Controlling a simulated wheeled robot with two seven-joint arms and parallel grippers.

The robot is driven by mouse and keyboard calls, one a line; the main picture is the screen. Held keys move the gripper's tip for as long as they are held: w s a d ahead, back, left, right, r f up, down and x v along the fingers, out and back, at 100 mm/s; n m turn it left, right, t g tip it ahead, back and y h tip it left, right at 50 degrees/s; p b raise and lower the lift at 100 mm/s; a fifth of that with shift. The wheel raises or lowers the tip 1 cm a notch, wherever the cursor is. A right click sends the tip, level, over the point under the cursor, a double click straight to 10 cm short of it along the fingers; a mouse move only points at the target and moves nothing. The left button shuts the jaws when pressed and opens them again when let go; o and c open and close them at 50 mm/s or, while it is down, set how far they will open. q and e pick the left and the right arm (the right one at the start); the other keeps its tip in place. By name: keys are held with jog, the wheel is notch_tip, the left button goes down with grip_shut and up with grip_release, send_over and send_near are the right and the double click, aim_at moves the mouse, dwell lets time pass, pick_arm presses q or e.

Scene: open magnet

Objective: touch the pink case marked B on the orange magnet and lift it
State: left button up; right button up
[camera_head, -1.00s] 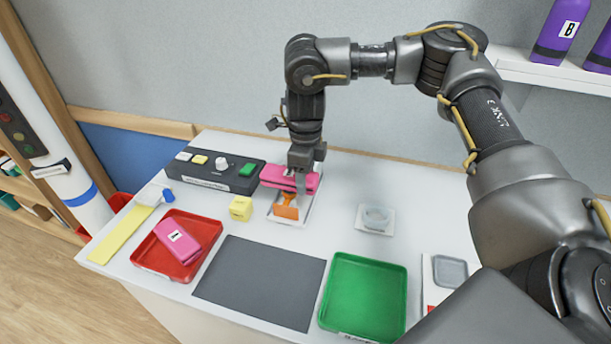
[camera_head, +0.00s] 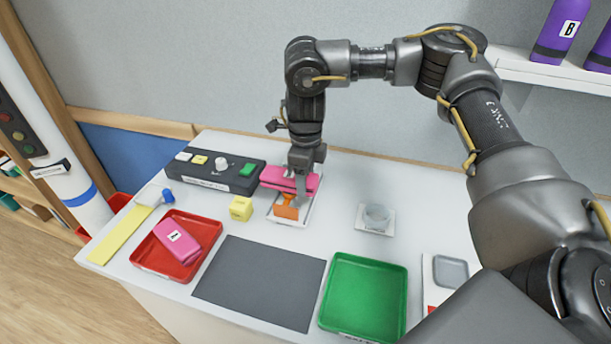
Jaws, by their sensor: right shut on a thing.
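My right gripper (camera_head: 294,196) reaches down at the back middle of the table. It is shut on the orange magnet (camera_head: 287,211), which is at a small white tray (camera_head: 293,222). I cannot tell whether the magnet touches that tray. Pink cases (camera_head: 276,180) lie stacked just behind the magnet, partly hidden by the gripper; no letter on them can be read. Another pink case (camera_head: 174,238) with a white label lies in the red tray (camera_head: 150,263) at the left; its mark is too small to read surely. My left gripper is out of view.
A dark button box (camera_head: 208,172) stands left of the pink stack, with a yellow block (camera_head: 241,208) in front. A grey mat (camera_head: 262,282) and an empty green tray (camera_head: 363,297) lie at the front.

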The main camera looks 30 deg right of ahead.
jog(key=shift+f, duration=0.55)
jog(key=shift+r+p, duration=1.2)
jog(key=shift+r, duration=0.2)
dwell(1.9)
jog(key=shift+r+p, duration=3.15)
jog(key=shift+p, duration=0.3)
